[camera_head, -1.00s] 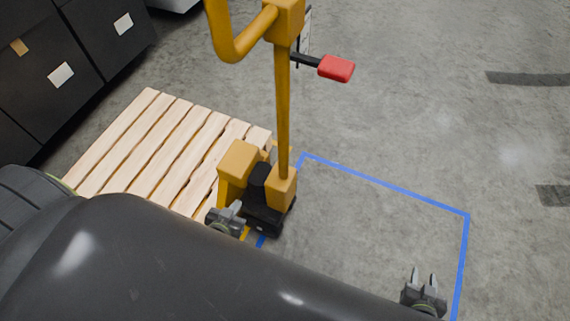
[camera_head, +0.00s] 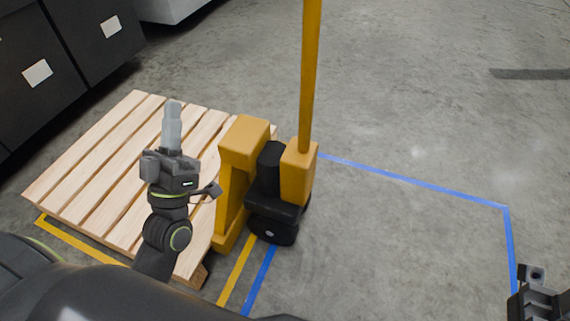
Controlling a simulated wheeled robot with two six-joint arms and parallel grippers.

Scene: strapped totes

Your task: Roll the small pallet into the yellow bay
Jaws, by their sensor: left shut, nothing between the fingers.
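The small wooden pallet (camera_head: 112,142) lies on the floor at left. A yellow pallet jack (camera_head: 243,145) stands against its right end, with its handle shaft (camera_head: 310,75) rising out of the top of the view. Whether its forks are under the pallet is hidden. Yellow floor tape of the yellow bay (camera_head: 80,240) shows along the pallet's near side and right of its near corner (camera_head: 236,275); the rest is covered. My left gripper (camera_head: 172,123) is shut and empty, in front of the pallet in the view. My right gripper (camera_head: 533,285) is cut off at the lower right edge.
Blue tape (camera_head: 420,182) outlines an empty bay right of the jack. Dark totes with white labels (camera_head: 37,73) stand at the upper left, beyond the pallet. The grey floor at right is clear.

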